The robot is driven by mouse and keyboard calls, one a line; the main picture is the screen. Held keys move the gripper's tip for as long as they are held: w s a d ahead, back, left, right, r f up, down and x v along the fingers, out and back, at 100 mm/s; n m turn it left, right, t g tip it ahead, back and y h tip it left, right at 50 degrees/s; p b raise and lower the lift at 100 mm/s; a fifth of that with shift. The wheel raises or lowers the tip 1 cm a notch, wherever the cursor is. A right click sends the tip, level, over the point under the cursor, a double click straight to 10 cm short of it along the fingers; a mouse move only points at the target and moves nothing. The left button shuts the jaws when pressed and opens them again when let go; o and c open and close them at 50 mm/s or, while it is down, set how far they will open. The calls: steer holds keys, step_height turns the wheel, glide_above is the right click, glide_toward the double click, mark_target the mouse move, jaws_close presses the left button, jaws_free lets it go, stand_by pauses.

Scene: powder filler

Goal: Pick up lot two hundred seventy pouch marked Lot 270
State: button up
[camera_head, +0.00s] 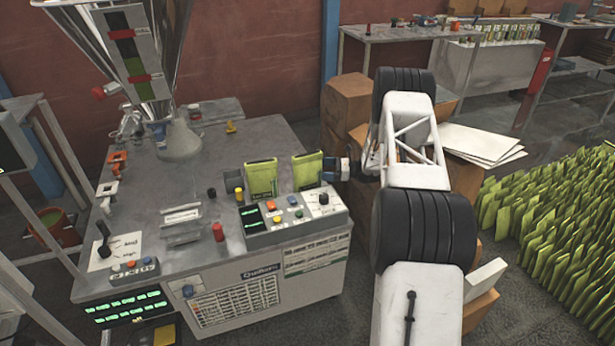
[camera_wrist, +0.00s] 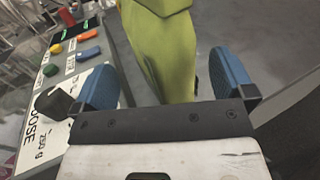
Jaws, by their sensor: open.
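Two green pouches stand on the filler's metal top in the head view: a left pouch (camera_head: 261,178) and a right pouch (camera_head: 307,170). No lot number is readable on either. My gripper (camera_head: 343,170) is at the right side of the right pouch, partly hidden by my arm. In the wrist view a green pouch (camera_wrist: 162,55) stands between the two blue fingers of my gripper (camera_wrist: 168,85). The fingers are apart, with a gap on both sides of the pouch.
A control box (camera_head: 290,216) with coloured buttons sits just in front of the pouches. A red knob (camera_head: 218,232) stands on the table's front. Cardboard boxes (camera_head: 347,104) are behind my arm. Many green pouches (camera_head: 560,215) stand on the floor at right.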

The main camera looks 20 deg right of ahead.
mark_target(315, 168)
steer(key=shift+x, duration=2.6)
steer(key=c, duration=1.2)
